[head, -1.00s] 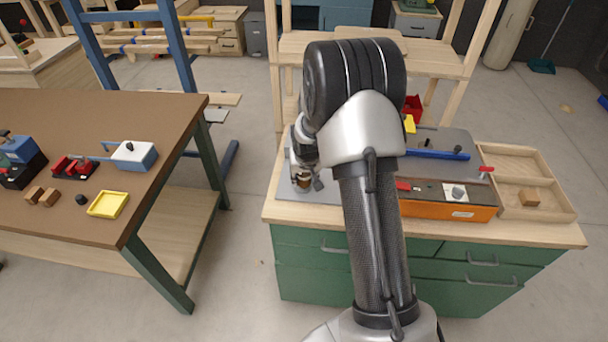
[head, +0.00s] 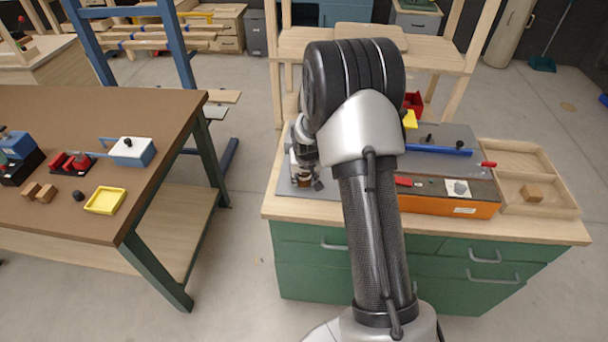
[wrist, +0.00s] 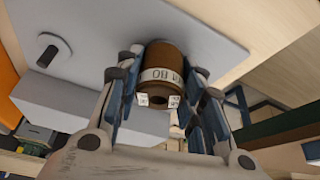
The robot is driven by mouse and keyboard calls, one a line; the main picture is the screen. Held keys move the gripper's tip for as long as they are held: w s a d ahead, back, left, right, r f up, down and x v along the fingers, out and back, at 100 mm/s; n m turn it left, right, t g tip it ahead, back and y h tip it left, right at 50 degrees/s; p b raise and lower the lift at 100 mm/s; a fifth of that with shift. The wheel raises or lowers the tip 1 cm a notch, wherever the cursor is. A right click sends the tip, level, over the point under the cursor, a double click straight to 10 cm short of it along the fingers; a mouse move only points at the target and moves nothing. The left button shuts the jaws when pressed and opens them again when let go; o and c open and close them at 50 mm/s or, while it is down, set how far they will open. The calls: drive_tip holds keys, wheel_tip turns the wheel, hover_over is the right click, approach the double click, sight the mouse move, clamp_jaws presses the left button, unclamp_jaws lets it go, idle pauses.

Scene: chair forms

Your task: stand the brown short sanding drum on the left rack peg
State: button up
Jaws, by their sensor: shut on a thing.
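My gripper (wrist: 163,85) is shut on the brown short sanding drum (wrist: 163,68), which has a pale band with printed marks. The blue-grey finger pads lie on both sides of the drum. In the head view my gripper (head: 306,168) is at the left end of the bench top, partly hidden by my arm, with the drum (head: 303,181) low in it. In the wrist view a grey rack plate (wrist: 130,22) lies behind the drum, and one dark peg (wrist: 47,49) stands bare on it. A peg at the drum is hidden, and I cannot tell whether the drum touches the plate.
An orange box (head: 440,206) and a blue bar (head: 436,150) are right of my arm on the bench. A brown table (head: 100,110) with a yellow tray (head: 105,201) stands left, across a floor gap.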

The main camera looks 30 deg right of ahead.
drive_tip(key=o, duration=1.2)
drive_tip(key=shift+c, duration=0.2)
drive_tip(key=o, duration=0.5)
drive_tip(key=shift+o, duration=0.2)
drive_tip(key=shift+r+p, duration=2.3)
drive_tip(key=shift+r, duration=1.2)
